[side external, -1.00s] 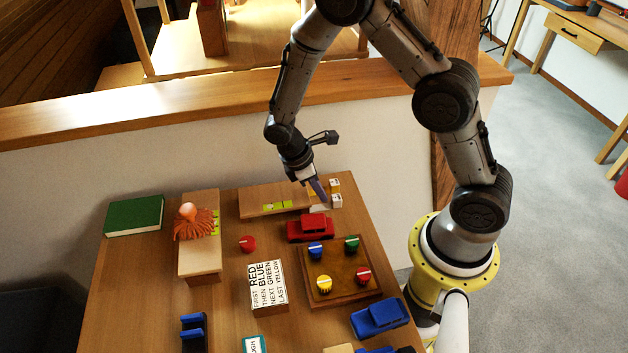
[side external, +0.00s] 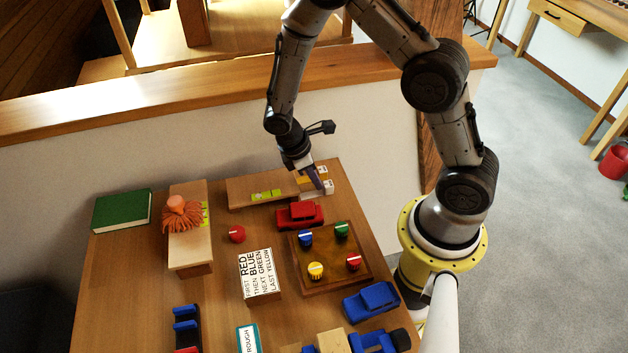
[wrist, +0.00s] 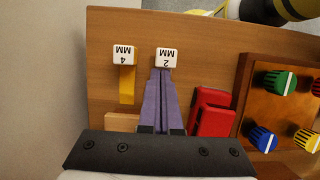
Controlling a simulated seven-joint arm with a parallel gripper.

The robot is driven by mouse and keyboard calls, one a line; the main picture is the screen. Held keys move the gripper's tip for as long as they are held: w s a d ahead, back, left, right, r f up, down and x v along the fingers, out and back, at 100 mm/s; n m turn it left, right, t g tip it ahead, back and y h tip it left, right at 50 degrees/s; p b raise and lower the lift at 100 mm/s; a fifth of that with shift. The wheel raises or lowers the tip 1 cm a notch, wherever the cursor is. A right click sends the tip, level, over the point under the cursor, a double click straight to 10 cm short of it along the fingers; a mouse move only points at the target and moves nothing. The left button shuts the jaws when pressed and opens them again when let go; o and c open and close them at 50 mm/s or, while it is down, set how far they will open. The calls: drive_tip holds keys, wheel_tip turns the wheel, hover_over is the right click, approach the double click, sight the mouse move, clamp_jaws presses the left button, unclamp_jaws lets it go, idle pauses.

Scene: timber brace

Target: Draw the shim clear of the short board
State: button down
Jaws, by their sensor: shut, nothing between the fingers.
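A pale board (side external: 262,190) with green marks lies at the back of the table. At its right end are two tagged shims. The yellow shim (wrist: 127,88) has a white block marked "4 MM" (wrist: 124,55). The other white block, marked "2 MM" (wrist: 166,58), is in line with my fingers, and they hide most of what lies behind it. My gripper (wrist: 164,73) has its purple fingers shut and empty, tips at the "2 MM" block; I cannot tell if they touch. The gripper also shows in the side view (side external: 319,188).
A red toy car (side external: 300,215) stands close beside my fingers. A wooden tray (side external: 352,277) with coloured knobs is in front of it. Another board (side external: 190,250) bears an orange-haired figure (side external: 181,215). A lettered block (side external: 260,273) and a green book (side external: 121,210) stand farther left.

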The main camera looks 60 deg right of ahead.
drive_tip(key=shift+s+d+f+g, duration=0.1)
drive_tip(key=shift+s+d+g, duration=0.1)
drive_tip(key=shift+s, duration=0.2)
drive_tip(key=shift+s+d+g, duration=0.15)
drive_tip(key=shift+s+g, duration=0.05)
drive_tip(key=shift+s, duration=0.15)
drive_tip(key=w+v, duration=0.1)
drive_tip(key=v, duration=0.9)
drive_tip(key=shift+w+a+t, duration=0.15)
drive_tip(key=shift+a+t, duration=0.2)
drive_tip(key=shift+t, duration=0.05)
drive_tip(key=s+r+m+t+y, duration=0.1)
drive_tip(key=s+r+t, duration=0.1)
drive_tip(key=r, duration=0.6)
drive_tip(key=s+r+m+t, duration=0.2)
drive_tip(key=r+t, duration=0.1)
drive_tip(key=r, duration=0.5)
drive_tip(key=s+a+r+m+t+y, duration=0.2)
drive_tip(key=s+m, duration=0.4)
drive_tip(key=s, duration=0.7)
drive_tip(key=shift+r+t, duration=0.6)
drive_tip(key=shift+r, duration=0.1)
